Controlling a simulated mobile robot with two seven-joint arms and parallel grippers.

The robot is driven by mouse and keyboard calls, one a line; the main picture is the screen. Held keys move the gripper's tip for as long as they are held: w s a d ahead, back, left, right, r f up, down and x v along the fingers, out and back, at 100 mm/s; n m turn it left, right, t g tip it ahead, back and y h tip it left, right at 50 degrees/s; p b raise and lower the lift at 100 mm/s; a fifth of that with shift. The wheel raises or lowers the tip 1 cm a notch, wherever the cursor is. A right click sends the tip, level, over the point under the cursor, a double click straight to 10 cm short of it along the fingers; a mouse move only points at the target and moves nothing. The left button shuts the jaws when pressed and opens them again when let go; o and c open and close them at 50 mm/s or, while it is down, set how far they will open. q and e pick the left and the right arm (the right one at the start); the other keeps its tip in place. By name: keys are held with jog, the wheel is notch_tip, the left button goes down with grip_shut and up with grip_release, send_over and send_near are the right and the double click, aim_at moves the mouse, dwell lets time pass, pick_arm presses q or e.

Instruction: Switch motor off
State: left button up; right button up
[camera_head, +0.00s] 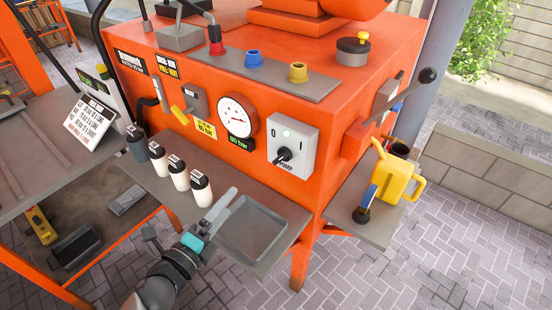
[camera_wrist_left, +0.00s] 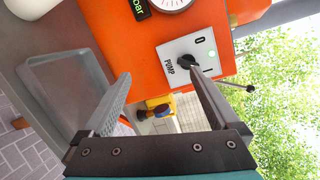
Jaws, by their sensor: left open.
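A white switch box (camera_head: 302,151) marked 0, I and PUMP is on the front of the orange machine (camera_head: 320,60). It has a black rotary knob (camera_head: 284,156) and a small green light (camera_head: 287,133). In the wrist view the box (camera_wrist_left: 173,74) and knob (camera_wrist_left: 187,62) lie ahead, with the knob close to the right fingertip in the picture; I cannot tell the gap. My left gripper (camera_head: 190,211) is open and empty, below and left of the box, over the shelf. It also shows in the wrist view (camera_wrist_left: 158,75). My right gripper is not in view.
A pressure gauge (camera_head: 237,117) is left of the switch box. Several white bottles (camera_head: 178,172) and a grey tray (camera_head: 252,229) are on the front shelf near my gripper. A yellow watering can (camera_head: 397,178) stands on the right side shelf. A lever with a black ball (camera_head: 427,75) sticks out right.

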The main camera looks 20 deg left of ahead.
aim_at(278, 160)
pick_arm(q)
notch_tip(278, 160, up, 4)
jog(key=d+m+h, duration=0.3)
jog(key=m+h, duration=0.1)
jog(key=m, duration=0.2)
jog(key=x, duration=0.4)
jog(key=p+x, duration=0.1)
jog(key=x, duration=0.4)
jog(key=p+x, duration=0.1)
jog(key=x, duration=0.4)
jog(key=shift+w+a+f, duration=0.25)
jog(key=shift+w+f, duration=0.05)
jog(key=shift+c, duration=0.2)
jog(key=c, duration=1.3)
jog(key=shift+c, duration=0.2)
